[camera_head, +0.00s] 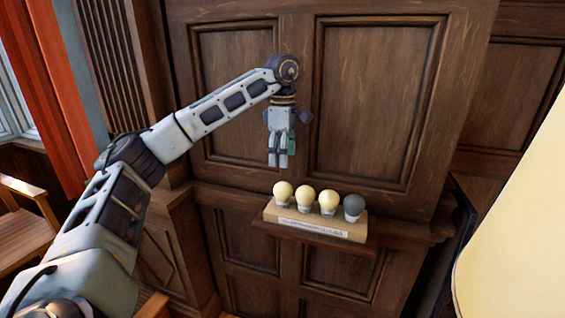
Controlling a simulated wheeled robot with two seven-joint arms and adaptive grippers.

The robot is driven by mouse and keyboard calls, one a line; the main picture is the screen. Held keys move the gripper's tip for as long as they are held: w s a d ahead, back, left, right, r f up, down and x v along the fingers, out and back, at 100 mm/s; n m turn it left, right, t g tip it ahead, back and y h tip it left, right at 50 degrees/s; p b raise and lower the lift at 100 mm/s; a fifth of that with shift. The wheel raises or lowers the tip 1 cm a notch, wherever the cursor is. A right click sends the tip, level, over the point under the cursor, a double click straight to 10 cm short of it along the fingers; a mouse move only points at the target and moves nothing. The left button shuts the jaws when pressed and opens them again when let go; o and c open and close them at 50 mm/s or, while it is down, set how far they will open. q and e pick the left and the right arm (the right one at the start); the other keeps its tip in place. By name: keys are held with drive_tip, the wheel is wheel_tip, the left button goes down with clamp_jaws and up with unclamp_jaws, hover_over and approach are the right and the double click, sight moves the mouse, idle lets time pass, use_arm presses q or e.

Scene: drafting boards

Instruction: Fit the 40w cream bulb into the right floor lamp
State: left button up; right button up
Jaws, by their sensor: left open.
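Three cream bulbs, the left one (283,192), the middle one (305,198) and the right one (328,202), stand upright in a light wooden block. A dark grey bulb (353,205) stands at the block's right end. I cannot read the wattages, so I cannot tell which cream bulb is 40w. My left gripper (280,165) is open and empty, pointing down above the left bulbs and apart from them. A large cream shade (520,220), likely a floor lamp's, fills the right edge; its socket is not visible. My right gripper is not in view.
The wooden block (270,217) has a white label strip and rests on a narrow dark shelf (305,238) on the panelled wall (375,100). A wooden chair (22,215) and a red curtain (55,90) are at left. The air between block and shade looks clear.

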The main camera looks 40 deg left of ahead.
use_arm(q)
drive_tip(key=shift+r, duration=0.8)
drive_tip(key=shift+o, duration=0.5)
drive_tip(key=shift+s+a+f+p, duration=0.1)
drive_tip(key=shift+f+p, duration=0.55)
drive_tip(key=shift+f, duration=0.15)
drive_tip(key=m, duration=0.7)
drive_tip(key=shift+a+r, duration=0.1)
drive_tip(key=shift+r, duration=0.3)
